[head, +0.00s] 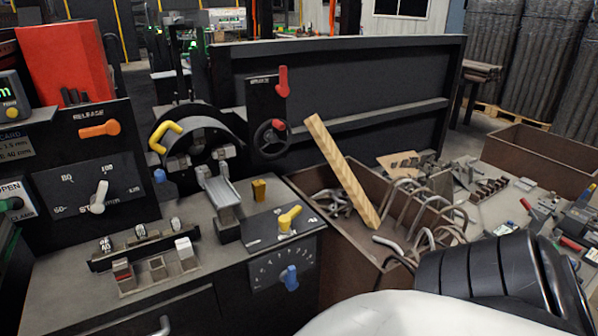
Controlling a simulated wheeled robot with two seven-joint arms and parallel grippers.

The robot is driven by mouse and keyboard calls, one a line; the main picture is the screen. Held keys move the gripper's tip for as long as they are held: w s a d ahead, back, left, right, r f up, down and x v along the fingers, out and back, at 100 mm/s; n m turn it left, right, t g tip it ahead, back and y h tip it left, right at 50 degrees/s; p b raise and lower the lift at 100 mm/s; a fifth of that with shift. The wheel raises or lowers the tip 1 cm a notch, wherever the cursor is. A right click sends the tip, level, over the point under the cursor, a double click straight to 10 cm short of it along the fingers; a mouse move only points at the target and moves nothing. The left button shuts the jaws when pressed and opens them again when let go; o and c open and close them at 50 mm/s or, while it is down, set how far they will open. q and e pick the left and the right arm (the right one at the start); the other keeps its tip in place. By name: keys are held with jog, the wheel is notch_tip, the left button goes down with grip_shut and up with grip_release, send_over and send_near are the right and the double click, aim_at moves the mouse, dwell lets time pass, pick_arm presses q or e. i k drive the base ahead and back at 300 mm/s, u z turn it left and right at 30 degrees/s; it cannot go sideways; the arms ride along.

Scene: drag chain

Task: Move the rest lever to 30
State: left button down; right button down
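A yellow lever (289,217) sits on a small dark plate (262,232) at the front right of the machine top, tilted up to the right. The plate's small white marks are too small to read surely, so I cannot confirm that it is the rest lever. A blue lever (290,278) stands on a dial with a fan of marks on the front face below. A white lever (99,197) points up on the left dial (62,190), marked 60, 80 and 100. Neither gripper shows; only part of my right arm is at lower right.
An orange lever (99,129) is under the word RELEASE. A red lever (283,80) and a black handwheel (272,139) are on an upright panel. A brown bin (346,268) of bent rods, with a wooden bar (341,170) leaning out, stands right of the machine.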

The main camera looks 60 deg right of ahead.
aim_at(285, 221)
jog(key=z, duration=0.75)
jog(key=i, duration=0.85)
jog(key=z, duration=0.45)
